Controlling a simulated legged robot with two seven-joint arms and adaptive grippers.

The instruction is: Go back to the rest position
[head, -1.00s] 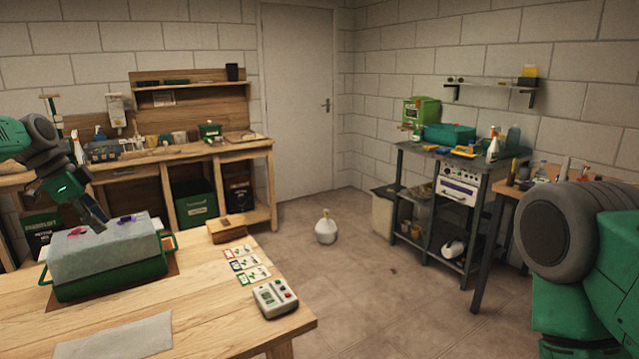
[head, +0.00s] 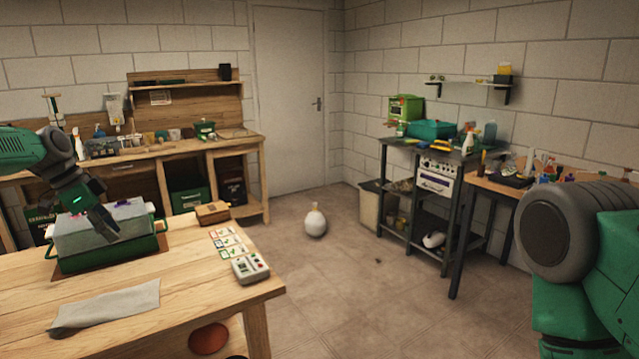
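My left arm comes in from the left, and its gripper (head: 108,232) points down in front of the green tray (head: 110,258) with a grey cover (head: 125,216). Whether its fingers are apart or together is too small to tell. A small purple thing (head: 122,203) lies on top of the cover. My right arm fills the right edge with its dark round joint and green link; its gripper is out of the picture.
The wooden table (head: 190,275) holds a grey cloth (head: 105,308), a row of cards (head: 228,242), a small box (head: 213,213) and a white device with buttons (head: 250,267).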

